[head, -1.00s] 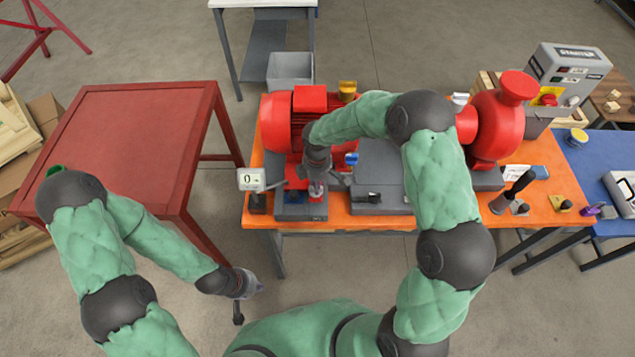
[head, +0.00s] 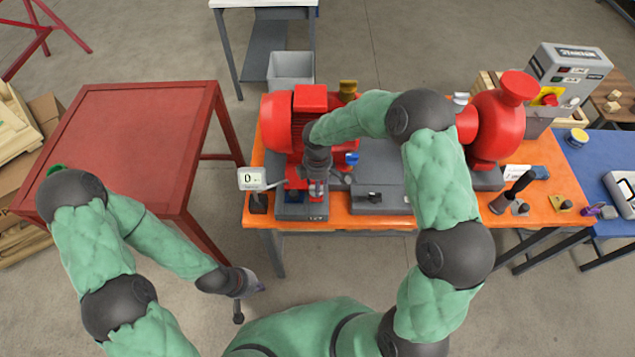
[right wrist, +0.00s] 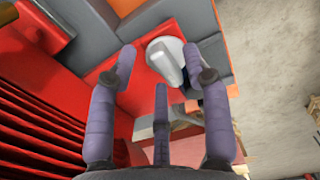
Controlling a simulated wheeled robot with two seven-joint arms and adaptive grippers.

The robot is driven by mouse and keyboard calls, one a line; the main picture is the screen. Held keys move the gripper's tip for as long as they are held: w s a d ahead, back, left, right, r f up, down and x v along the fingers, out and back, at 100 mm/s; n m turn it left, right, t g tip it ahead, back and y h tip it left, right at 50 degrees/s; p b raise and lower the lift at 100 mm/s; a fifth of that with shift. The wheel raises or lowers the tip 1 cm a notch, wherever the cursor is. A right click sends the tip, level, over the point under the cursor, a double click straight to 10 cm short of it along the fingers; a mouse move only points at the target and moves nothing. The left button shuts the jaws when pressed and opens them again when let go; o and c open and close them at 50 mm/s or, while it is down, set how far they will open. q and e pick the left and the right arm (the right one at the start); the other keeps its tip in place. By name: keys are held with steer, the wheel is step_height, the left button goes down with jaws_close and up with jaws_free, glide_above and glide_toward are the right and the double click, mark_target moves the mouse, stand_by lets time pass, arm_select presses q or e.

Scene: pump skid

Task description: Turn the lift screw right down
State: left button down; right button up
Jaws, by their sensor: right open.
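My right gripper (right wrist: 160,56) is open in the right wrist view, with its purple fingers apart. A pale grey winged knob (right wrist: 168,62), which looks like the lift screw's head, lies between and beyond the fingertips. I cannot tell whether they touch it. In the head view my right gripper (head: 318,190) is low over the grey block at the red motor's (head: 292,125) front foot, and my wrist hides most of the screw. My left gripper (head: 252,285) hangs in front of the red table, away from the skid; its jaws are too small to read.
A small white display (head: 251,179) showing 0 stands left of the motor foot. The red pump (head: 497,125) is at the right of the orange bench (head: 390,222). A dark-handled tool (head: 512,192) stands at the bench's right. The red table (head: 130,140) is bare in its middle.

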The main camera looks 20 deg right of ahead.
steer(key=shift+r, duration=0.1)
step_height(320, 180, up, 12)
stand_by(0.5)
stand_by(0.5)
